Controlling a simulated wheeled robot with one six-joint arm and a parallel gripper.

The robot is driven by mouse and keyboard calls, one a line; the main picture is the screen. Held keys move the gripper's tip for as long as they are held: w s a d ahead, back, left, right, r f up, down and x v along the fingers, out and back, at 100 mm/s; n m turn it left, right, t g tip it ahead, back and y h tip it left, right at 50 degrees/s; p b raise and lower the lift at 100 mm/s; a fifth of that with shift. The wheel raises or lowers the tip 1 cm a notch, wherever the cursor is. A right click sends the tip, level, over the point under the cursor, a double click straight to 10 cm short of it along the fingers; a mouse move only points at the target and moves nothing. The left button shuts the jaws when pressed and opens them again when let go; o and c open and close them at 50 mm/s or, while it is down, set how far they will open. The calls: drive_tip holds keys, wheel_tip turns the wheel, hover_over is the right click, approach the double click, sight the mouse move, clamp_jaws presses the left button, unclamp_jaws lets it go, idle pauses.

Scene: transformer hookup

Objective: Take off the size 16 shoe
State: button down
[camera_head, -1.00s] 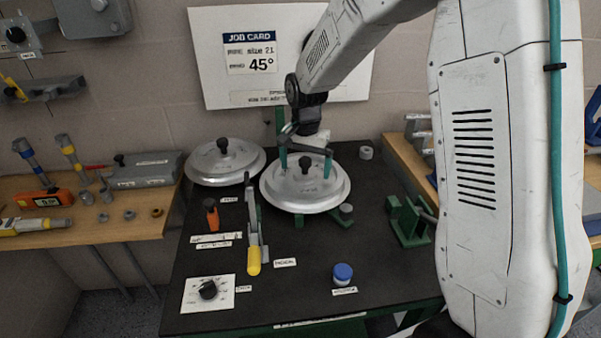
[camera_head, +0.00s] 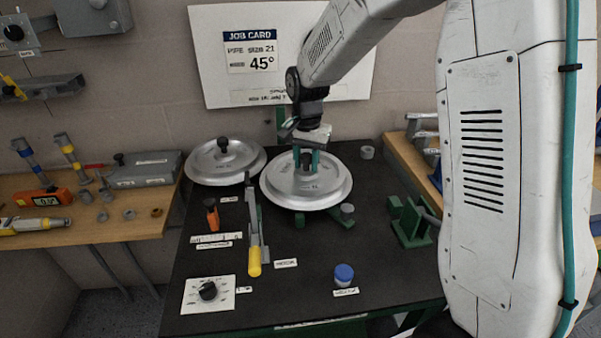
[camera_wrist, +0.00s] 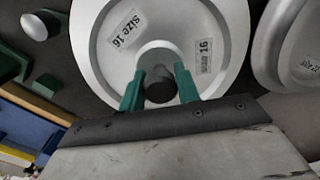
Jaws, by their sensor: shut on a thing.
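The size 16 shoe (camera_head: 335,185) is a round silver disc with a raised centre and a dark knob. It sits toward the back of the black bench. In the wrist view the shoe (camera_wrist: 215,25) carries labels reading 16. My gripper (camera_head: 307,160) is over its centre with the green fingers shut on the dark knob (camera_wrist: 159,88). The knob is mostly hidden by the fingers in the head view. The shoe looks level, and I cannot tell whether it rests on its support.
A second silver disc (camera_head: 225,172) lies close to the left. A yellow-handled lever (camera_head: 254,240), a dial (camera_head: 208,290), a blue-capped jar (camera_head: 343,274) and a green bracket (camera_head: 410,222) stand on the bench (camera_head: 305,245). A job card (camera_head: 250,52) reads size 21, 45°.

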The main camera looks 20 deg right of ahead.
drive_tip(key=c, duration=0.9)
unclamp_jaws()
drive_tip(key=shift+r, duration=2.6)
wheel_tip(320, 180, up, 8)
drive_tip(key=shift+w+f, duration=0.1)
